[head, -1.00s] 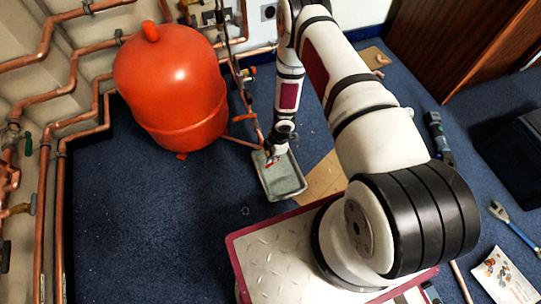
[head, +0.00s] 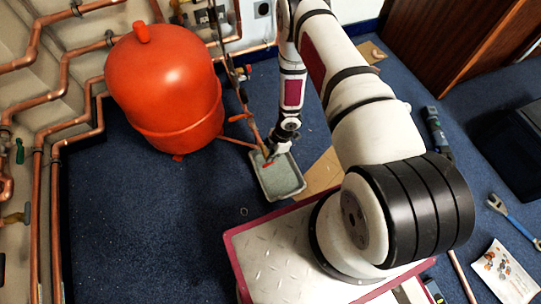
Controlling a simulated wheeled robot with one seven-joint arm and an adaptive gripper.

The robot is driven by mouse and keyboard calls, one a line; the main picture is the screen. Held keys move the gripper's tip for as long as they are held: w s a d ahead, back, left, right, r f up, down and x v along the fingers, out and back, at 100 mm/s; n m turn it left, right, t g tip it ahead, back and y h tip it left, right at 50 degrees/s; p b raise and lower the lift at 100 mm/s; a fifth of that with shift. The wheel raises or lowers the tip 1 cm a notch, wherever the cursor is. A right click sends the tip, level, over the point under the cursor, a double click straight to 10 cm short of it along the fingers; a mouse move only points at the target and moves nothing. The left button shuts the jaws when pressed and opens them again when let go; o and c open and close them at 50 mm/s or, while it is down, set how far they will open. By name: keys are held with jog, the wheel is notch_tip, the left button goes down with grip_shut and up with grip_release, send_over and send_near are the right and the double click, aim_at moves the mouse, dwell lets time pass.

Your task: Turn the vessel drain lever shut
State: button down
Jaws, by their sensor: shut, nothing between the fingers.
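The red-orange vessel (head: 168,95) stands on the blue carpet at the left. A copper pipe runs from its right side down towards a grey tray (head: 291,190). A small red lever (head: 267,164) shows at the pipe's low end, above the tray's far edge; its exact angle is too small to tell. My gripper (head: 271,156) points down beside this lever, shut and empty. It is very close to the lever, but I cannot tell whether they touch. My wrist partly hides the pipe end.
An orange-red handle (head: 240,117) sits higher on the pipework beside the vessel. Copper pipes line the left wall. Cardboard (head: 322,174) lies right of the tray. A blue-handled wrench (head: 512,218) and a paper sheet (head: 503,272) lie at the right. Carpet in front of the vessel is clear.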

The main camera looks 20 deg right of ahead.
jog(key=shift+d+f, duration=0.1)
jog(key=shift+d, duration=0.05)
jog(key=shift+d+f+b, duration=0.15)
jog(key=shift+d+b, duration=0.35)
jog(key=shift+b, duration=0.1)
jog(key=shift+d, duration=0.15)
dwell(1.3)
